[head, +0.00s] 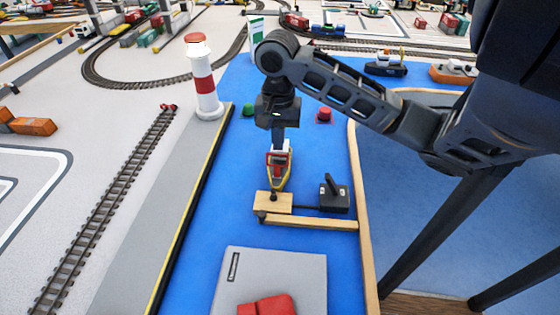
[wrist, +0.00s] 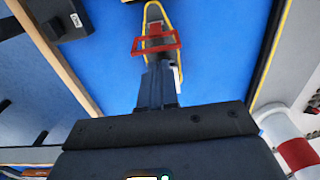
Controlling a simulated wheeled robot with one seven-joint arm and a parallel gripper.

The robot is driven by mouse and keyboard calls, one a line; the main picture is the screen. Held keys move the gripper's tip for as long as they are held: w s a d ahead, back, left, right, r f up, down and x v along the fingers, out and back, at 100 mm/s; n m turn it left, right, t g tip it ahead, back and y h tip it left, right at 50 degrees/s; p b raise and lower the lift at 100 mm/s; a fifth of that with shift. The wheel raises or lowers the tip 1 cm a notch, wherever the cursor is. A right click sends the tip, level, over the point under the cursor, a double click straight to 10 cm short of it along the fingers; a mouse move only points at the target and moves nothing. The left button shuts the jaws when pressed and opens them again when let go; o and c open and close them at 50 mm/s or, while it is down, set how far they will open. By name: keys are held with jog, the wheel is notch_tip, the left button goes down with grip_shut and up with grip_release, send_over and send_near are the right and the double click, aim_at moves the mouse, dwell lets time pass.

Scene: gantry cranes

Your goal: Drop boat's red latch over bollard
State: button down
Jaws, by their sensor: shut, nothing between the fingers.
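The boat (head: 279,176) has a yellow-edged hull and floats on the blue water surface, its front end near a wooden block. In the wrist view the boat (wrist: 152,12) is at the top centre. Its red latch (wrist: 173,38) is a rectangular loop across the boat. A small dark bollard (head: 273,197) stands on the wooden block (head: 262,203). My gripper (head: 279,150) points down over the boat. In the wrist view my gripper (wrist: 156,66) is shut and empty, its fingertips close to the latch. I cannot tell whether they touch it. The fingers hide part of the boat.
A black box with a lever (head: 334,196) stands right of the block. A wooden rail (head: 312,222) runs in front. The quay (head: 190,190) and a red-and-white lighthouse (head: 204,85) are left. A grey platform (head: 270,270) lies in front. Green (head: 249,110) and red (head: 324,115) buoys are behind.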

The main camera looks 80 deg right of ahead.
aim_at(275, 167)
jog(key=shift+a, duration=0.1)
jog(key=shift+s+a+f+b, duration=0.1)
jog(key=shift+a+f+b, duration=0.15)
jog(key=shift+a, duration=0.95)
jog(key=shift+s+a+f+b, duration=0.15)
jog(key=shift+a+f, duration=0.2)
jog(key=shift+a, duration=0.8)
jog(key=shift+a+f+b, duration=0.2)
jog(key=shift+a+f, duration=0.1)
jog(key=shift+a, duration=0.9)
jog(key=a+r+p, duration=0.3)
jog(key=r+p, duration=0.6)
jog(key=r, duration=0.1)
jog(key=shift+s+p, duration=0.15)
jog(key=shift+p, duration=0.25)
